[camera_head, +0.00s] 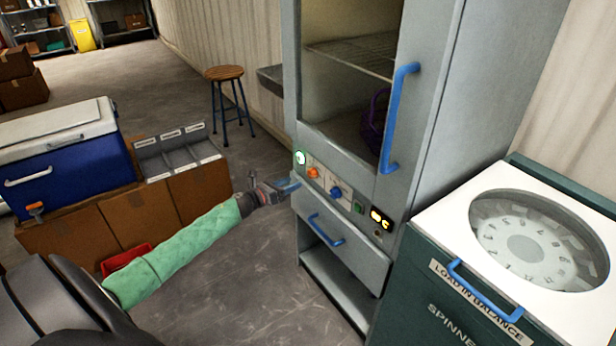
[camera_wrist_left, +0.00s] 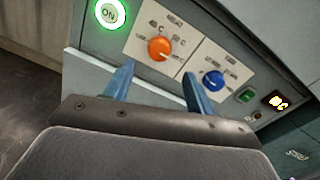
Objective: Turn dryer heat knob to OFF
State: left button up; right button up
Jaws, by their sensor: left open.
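The dryer (camera_head: 448,120) is a tall grey cabinet with a control panel below its window. An orange knob (camera_head: 312,172) and a blue knob (camera_head: 336,192) sit side by side on the panel. In the left wrist view the orange knob (camera_wrist_left: 158,48) is ahead of my fingers, and the blue knob (camera_wrist_left: 213,80) is to its right. My right gripper is not in view.
A lit green ON button (camera_wrist_left: 110,13) is left of the knobs. A small green switch (camera_wrist_left: 246,95) and a lit display (camera_wrist_left: 277,102) are right. A drawer with a blue handle (camera_head: 326,230) is below. The spinner (camera_head: 465,260) stands right, a stool (camera_head: 224,75) behind.

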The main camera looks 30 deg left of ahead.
aim_at(310, 175)
pick_arm(q)
jog(key=p+x, duration=0.1)
jog(key=x, duration=0.5)
jog(key=shift+r+p, duration=0.1)
jog(key=shift+p, duration=0.3)
jog(key=shift+w+d, duration=0.1)
jog(key=shift+w, duration=0.25)
jog(key=shift+w+d, duration=0.15)
jog(key=shift+w, duration=0.25)
jog(key=shift+w+d, duration=0.1)
jog(key=shift+w, duration=0.05)
jog(key=shift+c, duration=1.4)
jog(key=c, duration=0.7)
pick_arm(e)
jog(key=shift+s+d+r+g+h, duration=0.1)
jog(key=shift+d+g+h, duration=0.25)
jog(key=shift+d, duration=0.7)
